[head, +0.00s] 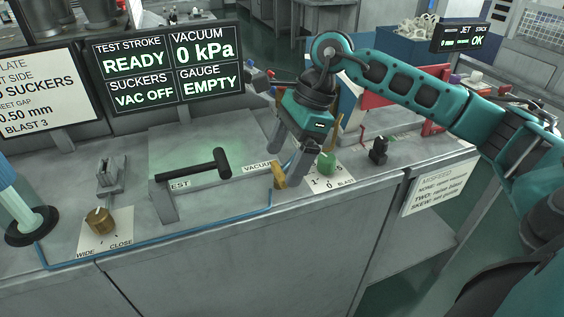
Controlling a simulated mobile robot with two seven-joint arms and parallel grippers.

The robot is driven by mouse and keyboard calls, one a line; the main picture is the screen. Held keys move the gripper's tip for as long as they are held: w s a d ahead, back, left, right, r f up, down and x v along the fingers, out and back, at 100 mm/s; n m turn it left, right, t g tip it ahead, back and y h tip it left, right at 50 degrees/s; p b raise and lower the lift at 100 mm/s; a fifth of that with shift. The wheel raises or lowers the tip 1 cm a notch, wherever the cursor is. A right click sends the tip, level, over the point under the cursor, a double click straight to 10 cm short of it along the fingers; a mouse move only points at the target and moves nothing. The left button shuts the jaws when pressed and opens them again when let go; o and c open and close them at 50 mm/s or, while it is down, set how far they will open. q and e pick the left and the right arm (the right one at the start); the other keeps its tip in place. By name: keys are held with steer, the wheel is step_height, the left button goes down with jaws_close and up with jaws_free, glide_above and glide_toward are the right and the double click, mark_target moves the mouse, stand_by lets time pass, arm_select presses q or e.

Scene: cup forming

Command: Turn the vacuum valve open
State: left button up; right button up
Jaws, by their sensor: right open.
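The vacuum valve (279,176) shows as a small brass-yellow lever by the "VACUUM" label, at the right end of the grey bench panel. A blue line runs along the bench front up to it. My right gripper (281,166) points down over the valve with its fingers apart. One fingertip is behind and left of the lever, the other close to its right. I cannot tell whether either finger touches it. The screen (170,65) reads vacuum 0 kPa, gauge empty, suckers vac off. My left gripper is not in view.
A black T-shaped handle (195,166) marked "TEST" lies left of the valve. A green knob (326,162) on a dial plate and a black knob (378,150) stand to the right. A brass knob (99,220) marked "WIDE" and "CLOSE" is at left.

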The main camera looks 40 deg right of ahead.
steer(key=shift+x, duration=1)
steer(key=c, duration=1.1)
